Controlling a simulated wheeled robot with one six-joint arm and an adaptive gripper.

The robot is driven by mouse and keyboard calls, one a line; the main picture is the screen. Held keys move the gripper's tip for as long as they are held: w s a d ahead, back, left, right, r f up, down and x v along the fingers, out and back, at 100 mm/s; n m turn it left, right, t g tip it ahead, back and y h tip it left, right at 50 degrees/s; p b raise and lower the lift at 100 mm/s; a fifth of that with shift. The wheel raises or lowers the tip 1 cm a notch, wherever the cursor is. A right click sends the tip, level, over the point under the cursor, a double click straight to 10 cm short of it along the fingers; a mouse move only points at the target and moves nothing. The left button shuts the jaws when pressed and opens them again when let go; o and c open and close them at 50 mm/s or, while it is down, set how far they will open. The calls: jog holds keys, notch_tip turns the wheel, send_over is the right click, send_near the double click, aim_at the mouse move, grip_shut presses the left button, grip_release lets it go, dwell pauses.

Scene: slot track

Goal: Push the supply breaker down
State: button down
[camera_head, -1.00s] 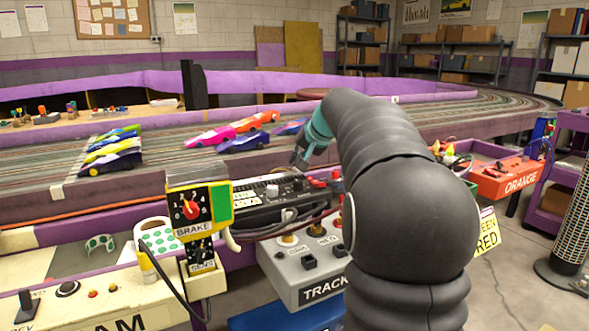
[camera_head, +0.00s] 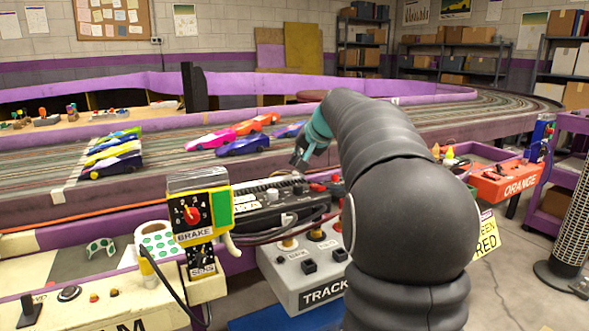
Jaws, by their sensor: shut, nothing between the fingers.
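My gripper (camera_head: 297,160) is shut and empty. It appears just above the unit's back right part in the picture, apart from it as far as I can tell. My large dark arm covers the area to the right of the unit.
A yellow brake box (camera_head: 195,234) stands left of the unit. A grey TRACK box (camera_head: 300,275) with knobs sits in front below. Toy cars (camera_head: 243,144) stand on the slot track (camera_head: 420,125) behind. An orange box (camera_head: 503,183) is at right.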

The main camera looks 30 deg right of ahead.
aim_at(297, 173)
jog(key=shift+r, duration=0.2)
notch_tip(297, 173, up, 5)
jog(key=p, duration=0.4)
jog(key=shift+f, duration=0.1)
dwell(0.6)
